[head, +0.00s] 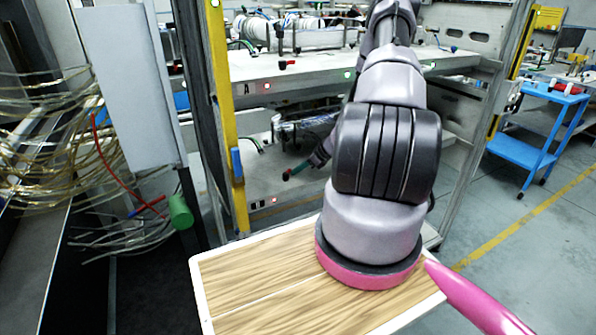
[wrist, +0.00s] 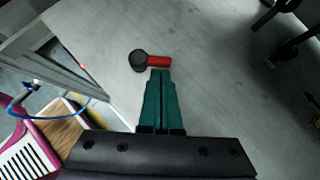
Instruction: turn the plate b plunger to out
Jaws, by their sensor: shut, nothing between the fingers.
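The plate b plunger (wrist: 158,62) has a red handle and a round black end, and stands on the grey lower plate. In the wrist view the red handle points right from the black end. In the head view its red part (head: 286,176) shows small at the lower shelf. My gripper (wrist: 160,72) has green fingers, shut together and empty. Their tips are right at the near side of the red handle; I cannot tell whether they touch it. In the head view my gripper (head: 291,172) is partly hidden by my own arm.
The upper plate (head: 247,88), marked A, carries a similar red-tipped plunger (head: 287,65). A yellow post (head: 222,110) stands left of the plates. A blue cart (head: 540,130) is at the right. The lower plate around the plunger is mostly bare.

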